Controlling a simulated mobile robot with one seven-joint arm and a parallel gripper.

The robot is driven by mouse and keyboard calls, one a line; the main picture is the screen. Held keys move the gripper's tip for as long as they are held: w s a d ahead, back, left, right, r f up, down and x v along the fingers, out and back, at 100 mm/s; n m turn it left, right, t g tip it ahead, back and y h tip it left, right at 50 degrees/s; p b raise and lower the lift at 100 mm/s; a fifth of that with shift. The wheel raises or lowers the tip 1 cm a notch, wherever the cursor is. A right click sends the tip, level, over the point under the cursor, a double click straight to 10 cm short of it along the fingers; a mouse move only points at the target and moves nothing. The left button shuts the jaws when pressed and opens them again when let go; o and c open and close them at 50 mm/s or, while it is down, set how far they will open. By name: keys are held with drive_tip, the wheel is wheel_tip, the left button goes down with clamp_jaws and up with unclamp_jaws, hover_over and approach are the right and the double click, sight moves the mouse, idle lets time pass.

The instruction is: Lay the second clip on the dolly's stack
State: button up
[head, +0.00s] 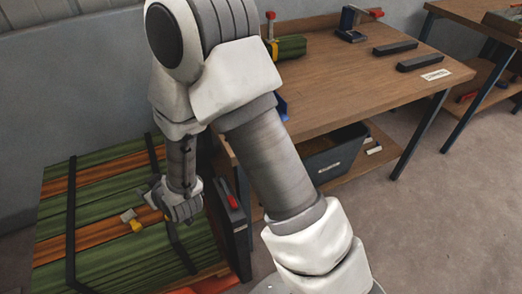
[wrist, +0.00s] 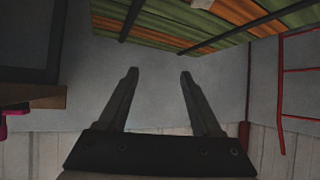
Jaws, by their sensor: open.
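The dolly's stack (head: 100,178) of green and orange boards, crossed by black straps, lies at the left of the head view. A small clip (head: 130,215), pale with a yellow part, lies on top of the stack. A pale piece, probably this clip (wrist: 203,3), is cut off at the top edge of the wrist view. My gripper (wrist: 159,74) is open with nothing between its fingers. In the head view it is low over the stack, just right of the clip; its fingertips are hard to make out there. I cannot make out another clip for sure.
A dark upright panel (head: 228,220) stands right beside the stack. A red frame (wrist: 283,90) shows in the wrist view.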

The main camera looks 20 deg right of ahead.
drive_tip(key=s+d+r+m+g+h, duration=0.2)
drive_tip(key=s+d+r+h, duration=0.1)
drive_tip(key=d+r, duration=1.2)
drive_tip(key=s+d+r+m, duration=0.1)
drive_tip(key=s+d+r, duration=0.2)
drive_tip(key=s, duration=0.3)
drive_tip(key=s+d+r+m+g+h, duration=0.1)
drive_tip(key=s+d+r, duration=0.2)
drive_tip(key=s, duration=0.3)
drive_tip(key=s+d+r+m+g+h, duration=0.1)
drive_tip(key=s+d+r, duration=0.2)
drive_tip(key=s, duration=0.3)
drive_tip(key=shift+d+r+m, duration=0.2)
drive_tip(key=shift+d+m, duration=0.1)
drive_tip(key=shift+d, duration=0.55)
wheel_tip(320, 180, up, 17)
drive_tip(key=p, duration=1.7)
drive_tip(key=shift+r, duration=0.2)
